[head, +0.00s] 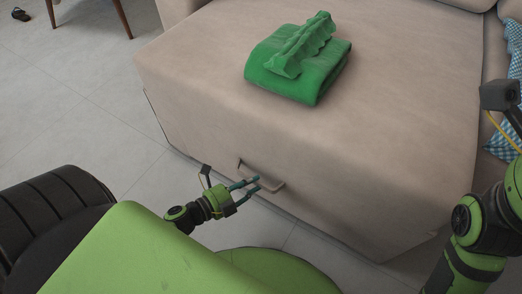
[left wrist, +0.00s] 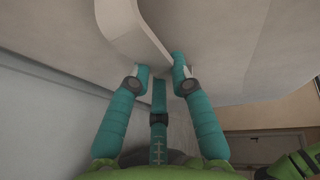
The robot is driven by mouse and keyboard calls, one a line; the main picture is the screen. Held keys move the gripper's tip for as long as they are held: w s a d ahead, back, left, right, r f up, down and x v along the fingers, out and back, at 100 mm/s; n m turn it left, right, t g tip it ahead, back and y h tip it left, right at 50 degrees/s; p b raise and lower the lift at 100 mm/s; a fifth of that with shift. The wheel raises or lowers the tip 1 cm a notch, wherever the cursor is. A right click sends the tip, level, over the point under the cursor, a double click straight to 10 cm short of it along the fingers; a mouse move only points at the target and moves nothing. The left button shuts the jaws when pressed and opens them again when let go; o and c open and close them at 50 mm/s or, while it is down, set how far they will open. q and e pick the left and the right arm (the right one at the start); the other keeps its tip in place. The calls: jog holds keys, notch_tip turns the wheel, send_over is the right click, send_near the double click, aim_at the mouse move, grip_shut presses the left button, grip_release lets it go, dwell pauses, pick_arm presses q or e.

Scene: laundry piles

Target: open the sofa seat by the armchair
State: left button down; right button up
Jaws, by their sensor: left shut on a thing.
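The beige sofa seat (head: 210,120) fills the middle of the head view and looks closed. A curved handle (head: 270,184) in the same beige sticks out from its front face; it also shows in the left wrist view (left wrist: 128,22).
Folded green cloths (head: 295,65) lie stacked on top of the seat. A blue checked cloth (head: 508,132) lies at the right edge. Wooden furniture legs (head: 122,18) and a dark shoe (head: 20,14) are at the upper left. Grey tiled floor (head: 75,75) is clear at the left.

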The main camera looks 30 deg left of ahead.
pick_arm(q)
jog(key=shift+s+a, duration=0.1)
jog(key=shift+s, duration=1.05)
jog(key=c, duration=1.1)
grip_release()
jog(key=v, duration=1.2)
jog(key=shift+r, duration=0.1)
